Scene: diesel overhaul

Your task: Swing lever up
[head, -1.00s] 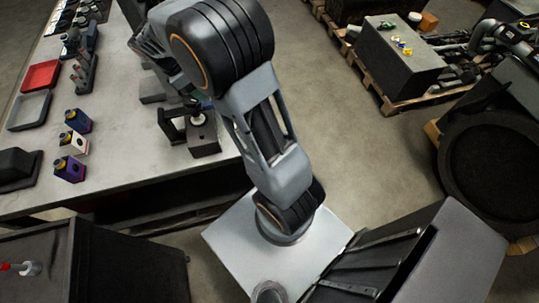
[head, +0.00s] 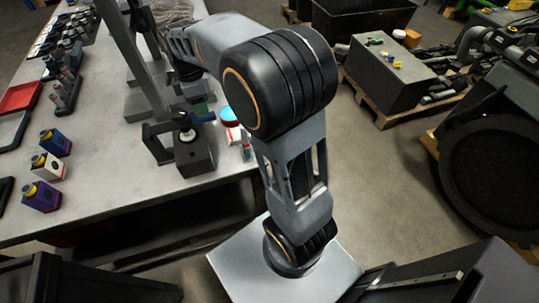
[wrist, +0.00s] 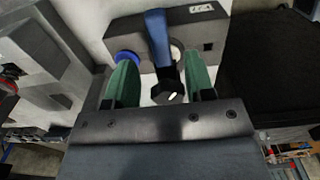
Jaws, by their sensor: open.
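In the wrist view a blue lever (wrist: 158,32) runs down from a grey block (wrist: 207,32) with a small label. A dark hexagonal knob (wrist: 170,88) shows near its lower end. My gripper (wrist: 160,67) is open, with one green finger on each side of the lever's line. I see space between the fingers and the lever, and cannot tell whether either touches. In the head view a dark block fixture (head: 196,155) with a pale round part on top stands near the bench edge.
The bench (head: 105,195) holds several small bottles (head: 45,180), a red tray (head: 20,97) and an upright post (head: 133,55) near the fixture. A blue round part (wrist: 126,57) is close to the left finger. A pallet with a grey box (head: 390,75) stands across the open floor.

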